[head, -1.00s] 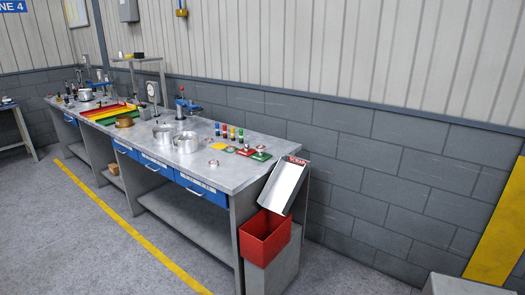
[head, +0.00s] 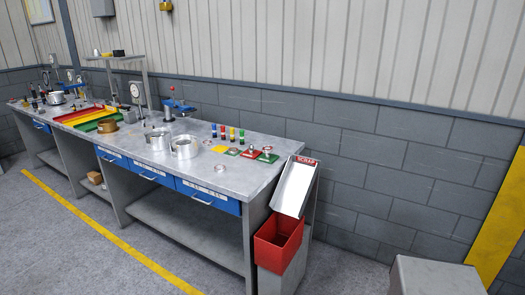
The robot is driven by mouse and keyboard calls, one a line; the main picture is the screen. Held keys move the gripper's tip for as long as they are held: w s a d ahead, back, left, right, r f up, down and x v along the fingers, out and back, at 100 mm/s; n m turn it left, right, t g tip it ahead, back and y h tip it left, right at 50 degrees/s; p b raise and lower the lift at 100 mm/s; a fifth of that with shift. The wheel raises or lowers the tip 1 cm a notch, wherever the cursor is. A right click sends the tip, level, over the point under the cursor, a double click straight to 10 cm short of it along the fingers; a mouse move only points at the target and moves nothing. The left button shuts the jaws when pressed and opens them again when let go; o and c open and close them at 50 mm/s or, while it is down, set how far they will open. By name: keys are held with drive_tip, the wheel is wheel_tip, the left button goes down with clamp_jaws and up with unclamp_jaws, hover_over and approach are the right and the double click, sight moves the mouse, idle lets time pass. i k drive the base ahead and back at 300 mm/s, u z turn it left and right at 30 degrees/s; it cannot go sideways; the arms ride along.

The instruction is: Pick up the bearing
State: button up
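A grey metal workbench (head: 215,184) runs along the wall. A small, pale ring-shaped part (head: 220,168) lies on its top near the front right edge; it looks like a bearing, but it is too small to be sure. Small metal parts also sit on a green pad (head: 232,153), a red pad (head: 250,154) and another green pad (head: 268,158) towards the right end; I cannot tell whether any is a bearing. Two silver ring-shaped housings (head: 185,147) stand left of the pale ring. My gripper is not in view.
A tilted scrap chute (head: 297,188) and a red bin (head: 278,242) stand off the bench's right end. Blue drawers (head: 208,196) line its front. A grey box (head: 435,277) is at lower right. Floor before the bench is clear, with a yellow line (head: 105,235).

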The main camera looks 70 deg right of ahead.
sight(270, 150)
drive_tip(key=i, duration=0.8)
drive_tip(key=z, duration=4.65)
drive_tip(key=i, duration=0.15)
drive_tip(key=u, duration=3.2)
drive_tip(key=i, duration=0.6)
drive_tip(key=z, duration=0.15)
drive_tip(key=k, duration=0.2)
drive_tip(key=z, duration=0.1)
